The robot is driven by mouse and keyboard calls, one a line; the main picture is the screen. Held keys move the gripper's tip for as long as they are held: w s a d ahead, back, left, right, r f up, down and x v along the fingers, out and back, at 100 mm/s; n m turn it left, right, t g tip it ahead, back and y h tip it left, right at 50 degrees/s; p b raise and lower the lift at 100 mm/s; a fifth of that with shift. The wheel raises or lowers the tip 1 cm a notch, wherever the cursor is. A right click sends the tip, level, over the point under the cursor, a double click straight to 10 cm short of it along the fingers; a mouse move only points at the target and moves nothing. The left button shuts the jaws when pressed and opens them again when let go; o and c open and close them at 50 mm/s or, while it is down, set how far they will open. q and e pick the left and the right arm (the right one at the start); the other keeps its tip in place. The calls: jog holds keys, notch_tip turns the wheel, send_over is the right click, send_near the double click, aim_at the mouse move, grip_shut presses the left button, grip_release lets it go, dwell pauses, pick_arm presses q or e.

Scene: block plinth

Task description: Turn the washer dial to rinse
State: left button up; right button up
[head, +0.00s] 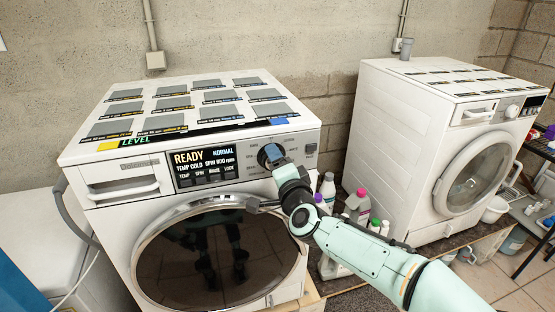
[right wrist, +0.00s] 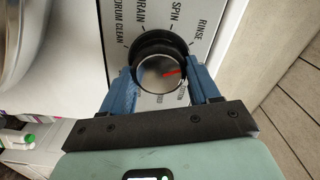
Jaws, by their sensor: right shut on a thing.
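The front-left washer (head: 90,215) has a display (head: 205,164) reading READY, NORMAL, TEMP COLD and SPIN 800 rpm. My right gripper (head: 272,154) is at the dial, right of the display, and hides most of it. In the right wrist view, the dial (right wrist: 158,46) has a black rim and a silver face with a red pointer mark. The blue fingers of the gripper (right wrist: 163,76) are shut on its two sides. The red mark points right and slightly up, below the RINSE label (right wrist: 203,35). SPIN, DRAIN and DRUM CLEAN also show. My left gripper is not in view.
A second washer (head: 395,150) stands at the right. Several bottles (head: 357,203) stand between the washers, near my right forearm. The round door (head: 215,255) of the front-left washer is shut, below the dial. Cards and strips cover its top.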

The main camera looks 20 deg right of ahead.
jog(key=shift+n+p, duration=0.45)
jog(key=shift+n, duration=0.65)
jog(key=o, duration=1.1)
jog(key=shift+c, duration=0.2)
jog(key=shift+s, duration=0.15)
jog(key=s+b, duration=0.1)
jog(key=s, duration=1.2)
jog(key=shift+d+b, duration=0.2)
jog(key=shift+b, duration=0.1)
